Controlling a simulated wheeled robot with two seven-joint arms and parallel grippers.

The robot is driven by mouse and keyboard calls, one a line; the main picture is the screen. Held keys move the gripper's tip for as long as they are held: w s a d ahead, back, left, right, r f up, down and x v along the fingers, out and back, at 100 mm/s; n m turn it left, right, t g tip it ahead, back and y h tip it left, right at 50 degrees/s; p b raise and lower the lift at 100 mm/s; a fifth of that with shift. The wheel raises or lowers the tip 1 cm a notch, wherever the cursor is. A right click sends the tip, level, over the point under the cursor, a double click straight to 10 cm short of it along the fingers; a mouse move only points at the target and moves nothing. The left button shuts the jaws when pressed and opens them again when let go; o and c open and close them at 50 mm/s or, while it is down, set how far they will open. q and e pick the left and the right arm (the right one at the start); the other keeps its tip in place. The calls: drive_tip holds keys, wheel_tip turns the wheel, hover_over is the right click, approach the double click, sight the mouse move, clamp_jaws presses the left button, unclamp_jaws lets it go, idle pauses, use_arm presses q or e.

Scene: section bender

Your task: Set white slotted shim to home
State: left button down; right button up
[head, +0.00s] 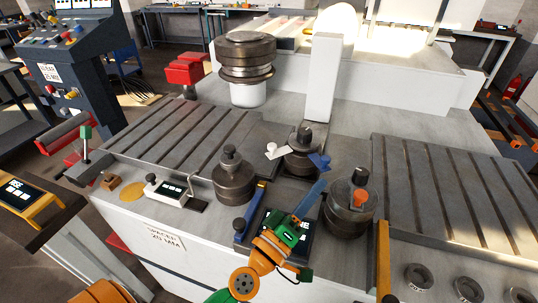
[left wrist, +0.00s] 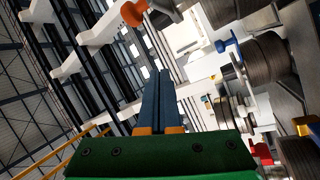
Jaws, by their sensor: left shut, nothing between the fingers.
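The white slotted shim (head: 279,152) is a small white piece with a round knob. It sits at the left side of the middle roller (head: 302,155), and I cannot tell how far it is seated. A blue shim (head: 319,160) sits on that roller's right side. My left gripper (head: 322,184) is shut and empty, its blue fingers pointing up toward the rollers, in front of and below the blue shim. In the left wrist view the closed fingers (left wrist: 160,74) show with nothing between them. My right gripper is not in view.
A left roller (head: 234,178) and a right roller (head: 347,205) with an orange knob (head: 361,198) stand either side of my gripper. A dark display (head: 283,239) lies below it, partly hidden. A small white readout box (head: 172,189) is at left. Slotted plates (head: 185,138) flank the rollers.

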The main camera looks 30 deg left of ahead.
sight(274, 149)
use_arm(q)
drive_tip(key=a+f+n+g+y, duration=0.1)
drive_tip(key=a+f+n+y, duration=0.1)
drive_tip(key=a+n+y, duration=0.2)
drive_tip(key=a+f+n+g+y, duration=0.2)
drive_tip(key=a+n+y, duration=0.2)
drive_tip(key=n, duration=0.1)
drive_tip(key=a+f+n+g+y, duration=0.2)
drive_tip(key=a+n+y, duration=0.2)
drive_tip(key=a, duration=0.1)
drive_tip(key=shift+w+a+f+n, duration=0.15)
drive_tip(key=shift+w+n, duration=0.1)
drive_tip(key=shift+n, duration=0.15)
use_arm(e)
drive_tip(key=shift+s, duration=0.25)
use_arm(q)
drive_tip(key=shift+s, duration=0.1)
drive_tip(key=x, duration=1)
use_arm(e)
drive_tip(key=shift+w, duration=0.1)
